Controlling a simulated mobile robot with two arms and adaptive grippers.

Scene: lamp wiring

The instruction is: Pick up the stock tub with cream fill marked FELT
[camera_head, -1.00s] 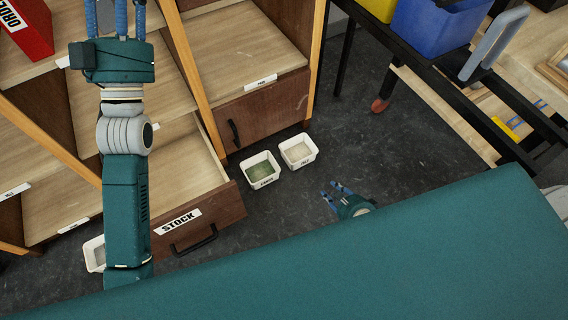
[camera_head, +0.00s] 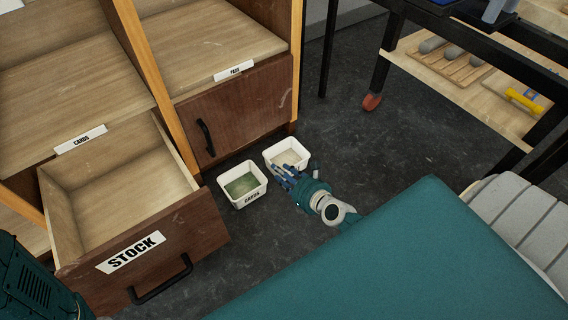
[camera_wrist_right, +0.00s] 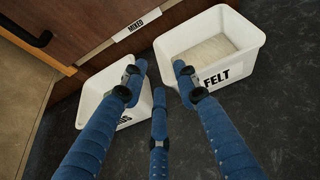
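The FELT tub (camera_head: 281,150) is white with a cream fill and stands on the dark floor by the cabinet. In the right wrist view its FELT label (camera_wrist_right: 217,77) faces me and the tub (camera_wrist_right: 242,62) is at upper right. My right gripper (camera_head: 283,178) is at its near side, overlapping its front edge. In the wrist view the three blue fingers of the gripper (camera_wrist_right: 158,84) are spread and empty; one crosses the tub's left front. I cannot tell whether it touches. My left gripper is out of view.
A white tub with green fill marked CARDS (camera_head: 242,186) stands close on the left. The open, empty STOCK drawer (camera_head: 150,248) juts out at left. A closed drawer (camera_head: 240,108) is behind the tubs. A black-legged cart (camera_head: 386,60) is at right; floor between is clear.

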